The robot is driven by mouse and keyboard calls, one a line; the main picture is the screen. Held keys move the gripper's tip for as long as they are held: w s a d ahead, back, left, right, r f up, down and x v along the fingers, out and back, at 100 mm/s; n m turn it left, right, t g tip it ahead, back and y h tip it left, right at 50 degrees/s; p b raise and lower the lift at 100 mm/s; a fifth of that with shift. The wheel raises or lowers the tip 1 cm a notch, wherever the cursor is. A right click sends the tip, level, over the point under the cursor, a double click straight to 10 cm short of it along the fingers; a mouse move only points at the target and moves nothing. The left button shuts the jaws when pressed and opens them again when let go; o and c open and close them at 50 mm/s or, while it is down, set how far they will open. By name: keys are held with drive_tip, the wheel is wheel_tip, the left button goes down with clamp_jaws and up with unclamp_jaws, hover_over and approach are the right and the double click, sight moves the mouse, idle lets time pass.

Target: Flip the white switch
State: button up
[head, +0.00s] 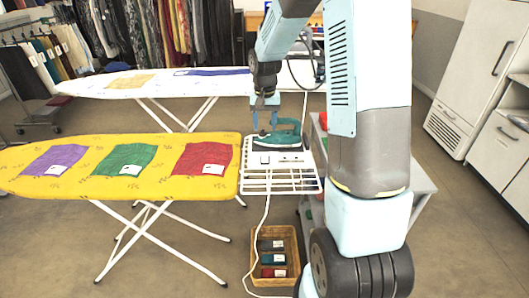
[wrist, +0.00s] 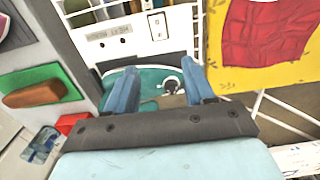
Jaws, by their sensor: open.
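The white switch (wrist: 157,26) shows in the wrist view as a small pale rocker with a darker border on a white panel (wrist: 108,50). In the head view the panel (head: 290,161) sits on the white wire rack at the end of the yellow ironing board, and the switch (head: 264,159) is a small dark-edged mark at its left. A teal iron (head: 285,136) stands on the rack just behind the panel. My gripper (head: 266,122) is open and empty over the iron. In the wrist view my gripper (wrist: 162,88) has its fingers apart, with the iron (wrist: 145,76) below; the switch is beyond the fingertips.
The yellow ironing board (head: 115,185) with purple, green and red cloths lies left. A white ironing board (head: 120,88) stands behind. A wicker basket (head: 288,240) with cloths is on the floor below the rack. A white cord (head: 266,212) hangs from the rack. A grey cart (head: 420,180) is at right.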

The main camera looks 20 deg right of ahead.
sight(265, 156)
wheel_tip(265, 156, down, 12)
drive_tip(key=shift+f, duration=0.25)
idle(0.4)
